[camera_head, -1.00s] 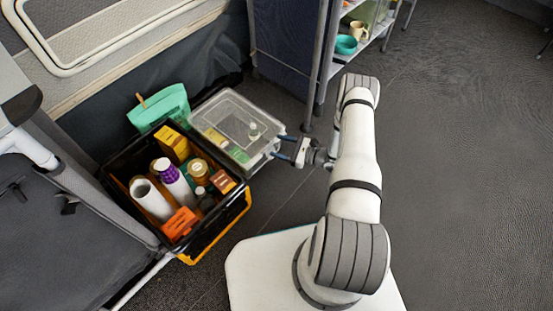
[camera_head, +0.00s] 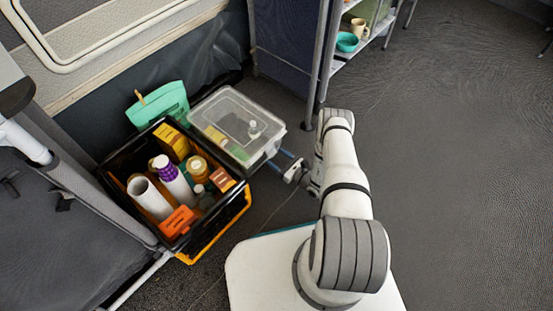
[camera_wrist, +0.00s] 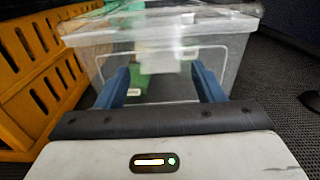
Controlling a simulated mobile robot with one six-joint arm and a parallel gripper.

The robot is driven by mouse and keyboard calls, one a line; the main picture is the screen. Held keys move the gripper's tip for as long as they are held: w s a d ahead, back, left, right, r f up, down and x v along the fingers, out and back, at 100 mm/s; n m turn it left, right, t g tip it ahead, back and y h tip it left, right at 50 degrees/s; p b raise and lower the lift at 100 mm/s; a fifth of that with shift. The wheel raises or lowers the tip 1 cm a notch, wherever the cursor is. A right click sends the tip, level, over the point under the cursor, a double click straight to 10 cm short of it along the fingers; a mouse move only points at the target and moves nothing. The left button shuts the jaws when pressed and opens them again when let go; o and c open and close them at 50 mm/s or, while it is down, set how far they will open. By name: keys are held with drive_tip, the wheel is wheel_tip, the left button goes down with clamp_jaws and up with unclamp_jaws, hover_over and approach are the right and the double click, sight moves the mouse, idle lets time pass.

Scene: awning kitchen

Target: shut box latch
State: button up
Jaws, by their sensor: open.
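A clear plastic box (camera_head: 224,115) with a transparent lid stands on the floor beside a black and yellow crate. The lid appears to lie on it. In the wrist view the box (camera_wrist: 235,60) fills the upper middle. A thin pale wire-like outline (camera_wrist: 148,49) crosses its near face and looks like the latch; its exact position is unclear. My gripper (camera_head: 280,160) is at the box's near right end. Its blue fingers are apart with nothing held between them, and the box face is just beyond the gripper (camera_wrist: 161,70). Contact cannot be told.
The black and yellow crate (camera_head: 228,222), full of bottles and packets, is left of the box. It shows as a yellow slatted wall (camera_wrist: 30,75) in the wrist view. A shelf unit (camera_head: 318,65) stands behind. Floor to the right is clear.

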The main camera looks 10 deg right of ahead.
drive_tip(key=shift+w+a, duration=0.2)
drive_tip(key=shift+w, duration=0.1)
drive_tip(key=shift+c, duration=0.5)
drive_tip(key=c, duration=0.7)
drive_tip(key=b, duration=0.1)
drive_tip(key=f+t+b, duration=0.1)
drive_tip(key=b, duration=0.1)
drive_tip(key=shift+w+a+f+y, duration=0.15)
drive_tip(key=shift+w+a+y, duration=0.05)
drive_tip(key=shift+y, duration=0.2)
drive_tip(key=shift+c, duration=0.2)
drive_tip(key=shift+w+a+t+y+b, duration=0.25)
drive_tip(key=shift+t+y+b, duration=0.2)
drive_tip(key=shift+b, duration=0.45)
drive_tip(key=shift+w+t, duration=0.1)
drive_tip(key=shift+t, duration=0.25)
drive_tip(key=o, duration=0.8)
